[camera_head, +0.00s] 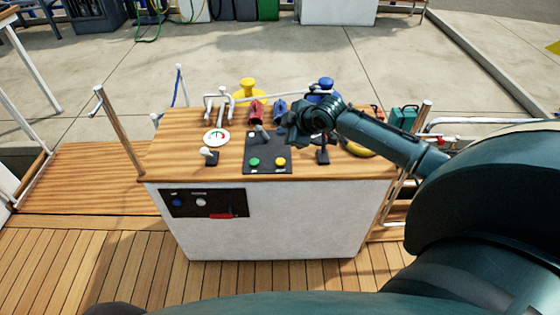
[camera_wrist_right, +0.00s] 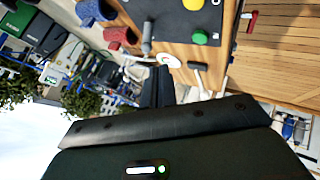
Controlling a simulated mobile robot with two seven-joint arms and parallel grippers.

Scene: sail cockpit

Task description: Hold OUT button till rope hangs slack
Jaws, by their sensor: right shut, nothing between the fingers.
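A black panel (camera_head: 268,142) on the wooden console top carries a green button (camera_head: 254,162) and a yellow button (camera_head: 280,162). I cannot read which is OUT. In the right wrist view the green button (camera_wrist_right: 200,38) and the yellow button (camera_wrist_right: 193,4) lie beyond my fingers, untouched. My right gripper (camera_head: 292,134) is over the right part of the console, behind and right of the buttons. It is shut and empty, its fingers (camera_wrist_right: 157,76) together in the right wrist view. A pale rope (camera_head: 285,95) runs between the yellow and blue fittings; its slackness is unclear. My left gripper is not in view.
Levers (camera_head: 208,153) and a round white dial (camera_head: 216,137) stand left of the panel. Red (camera_head: 257,112) and blue (camera_head: 279,108) fittings stand behind it. A yellow fitting (camera_head: 247,90) and a blue one (camera_head: 326,85) rise behind. The front console face has a switch panel (camera_head: 203,203).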

